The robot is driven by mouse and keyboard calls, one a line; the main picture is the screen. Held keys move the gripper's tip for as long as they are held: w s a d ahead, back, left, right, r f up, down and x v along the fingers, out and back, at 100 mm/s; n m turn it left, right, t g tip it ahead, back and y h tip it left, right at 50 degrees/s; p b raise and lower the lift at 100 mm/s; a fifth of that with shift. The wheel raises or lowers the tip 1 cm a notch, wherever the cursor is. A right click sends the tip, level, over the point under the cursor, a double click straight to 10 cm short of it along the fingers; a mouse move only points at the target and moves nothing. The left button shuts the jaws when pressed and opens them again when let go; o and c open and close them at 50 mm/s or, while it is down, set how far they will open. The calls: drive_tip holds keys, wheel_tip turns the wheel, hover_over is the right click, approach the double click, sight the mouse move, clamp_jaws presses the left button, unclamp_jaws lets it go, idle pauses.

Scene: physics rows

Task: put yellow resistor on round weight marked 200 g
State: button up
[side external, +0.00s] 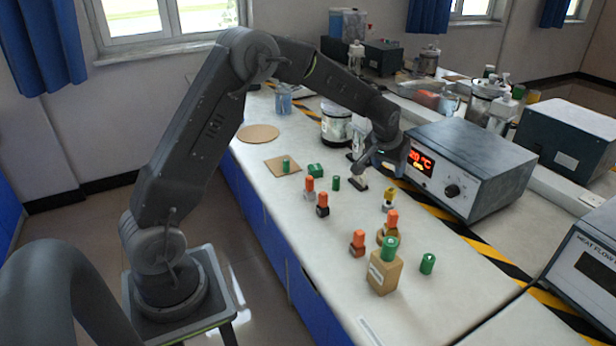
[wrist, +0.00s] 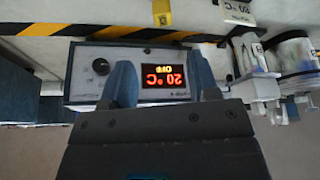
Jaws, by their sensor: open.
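A small yellow piece (side external: 390,193), which looks like the yellow resistor, stands upright near the front of the heater box, with a pale grey base below it. A yellow piece also shows at the top edge of the wrist view (wrist: 162,13). A round brass-coloured piece (side external: 381,239) sits beneath an orange cylinder. I cannot read a 200 g mark on any weight.
The heater box (side external: 462,166), with a red display, stands just right of my gripper. Several orange and green cylinders stand nearby, one green one on a wooden block (side external: 384,276). Glass jars (side external: 337,126) are behind.

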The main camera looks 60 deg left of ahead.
drive_tip(key=s+d+r+m, duration=0.1)
drive_tip(key=s+d+r, duration=0.3)
drive_tip(key=s+r, duration=0.35)
drive_tip(key=s+d+r+m, duration=0.1)
drive_tip(key=s+d+r, duration=0.2)
drive_tip(key=s+r, duration=0.4)
drive_tip(key=s+d+m+h, duration=0.1)
drive_tip(key=s+d, duration=0.1)
drive_tip(key=s, duration=0.8)
drive_tip(key=s+d+f+m+t, duration=0.1)
drive_tip(key=s+d, duration=0.2)
drive_tip(key=s, duration=0.7)
drive_tip(key=shift+h, duration=0.4)
